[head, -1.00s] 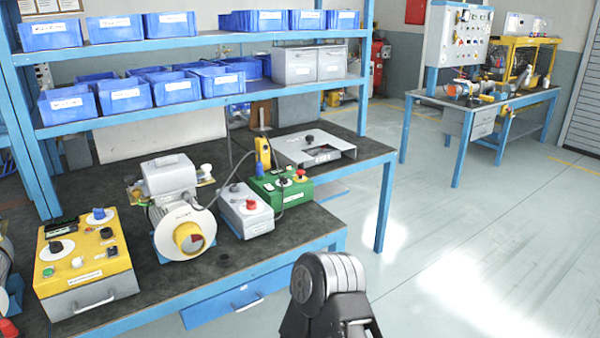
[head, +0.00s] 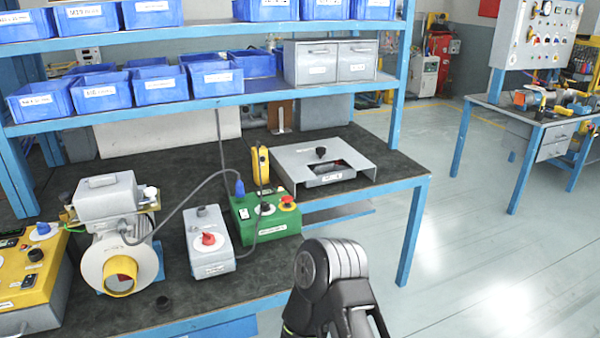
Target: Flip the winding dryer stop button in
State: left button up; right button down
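No label naming the winding dryer is readable. Red controls show on two boxes on the bench. A grey box (head: 211,258) has a red knob (head: 208,239) on top. A green box (head: 272,228) beside it has a red button (head: 287,199) on a yellow base, plus a black knob and a small white switch. A grey-and-yellow blower (head: 119,262) stands left of the grey box. I cannot tell which red control is the stop button, nor its switch state. A link of my arm shows at the bottom centre. Neither gripper is in view, and nothing touches the boxes.
A yellow control box (head: 28,285) is at the left edge. A yellow pendant (head: 260,165) and cables stand by the green box. A flat grey unit (head: 322,161) lies behind right. Shelves with blue bins (head: 132,93) overhang the bench. Open floor (head: 480,250) lies to the right.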

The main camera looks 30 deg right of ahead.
aim_at(286, 199)
jog(key=l+u, duration=0.25)
jog(key=l, duration=1.15)
